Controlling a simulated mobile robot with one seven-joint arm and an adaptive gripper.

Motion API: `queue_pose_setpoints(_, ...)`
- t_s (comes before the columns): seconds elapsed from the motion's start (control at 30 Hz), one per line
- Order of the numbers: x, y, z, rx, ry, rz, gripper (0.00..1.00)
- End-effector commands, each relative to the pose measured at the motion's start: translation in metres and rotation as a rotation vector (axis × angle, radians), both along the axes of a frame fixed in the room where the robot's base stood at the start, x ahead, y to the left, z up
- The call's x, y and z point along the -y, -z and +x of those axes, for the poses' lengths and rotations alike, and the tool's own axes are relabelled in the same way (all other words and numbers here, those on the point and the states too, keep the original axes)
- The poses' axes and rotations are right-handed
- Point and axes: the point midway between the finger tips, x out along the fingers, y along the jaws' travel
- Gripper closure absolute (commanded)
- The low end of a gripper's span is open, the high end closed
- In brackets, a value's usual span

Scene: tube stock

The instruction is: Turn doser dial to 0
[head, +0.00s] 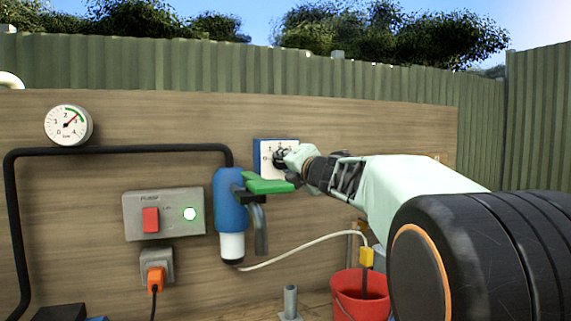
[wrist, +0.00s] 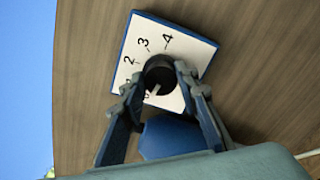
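The doser dial is a round black knob (wrist: 160,76) on a white, blue-edged number plate (wrist: 192,50). The plate also shows on the wooden board in the head view (head: 262,146). The figures 2, 3 and 4 read clearly in the wrist view; the lower figures are partly hidden by a finger. A pale pointer mark on the knob points down-left, close to what looks like the 0. My gripper (wrist: 160,80) has one finger on each side of the knob, seemingly closed against it. In the head view my gripper (head: 287,160) covers the plate's right part.
A blue doser body (head: 231,200) with a green lever (head: 268,185) sits just below left of the plate. A switch box (head: 166,214), pressure gauge (head: 68,125) and black pipe (head: 120,151) are further left. A red bucket (head: 361,296) stands below my arm.

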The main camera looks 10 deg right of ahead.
Motion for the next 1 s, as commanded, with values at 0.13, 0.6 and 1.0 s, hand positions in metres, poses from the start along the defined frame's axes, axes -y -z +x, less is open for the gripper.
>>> queue_pose_setpoints(0.13,0.0,-0.003,0.0,0.004,-0.001,0.001,0.55)
queue_pose_setpoints(0.6,0.004,-0.002,-0.017,0.002,0.001,0.001,0.55)
queue_pose_setpoints(1.0,0.014,-0.002,-0.068,0.003,0.001,0.001,0.55)
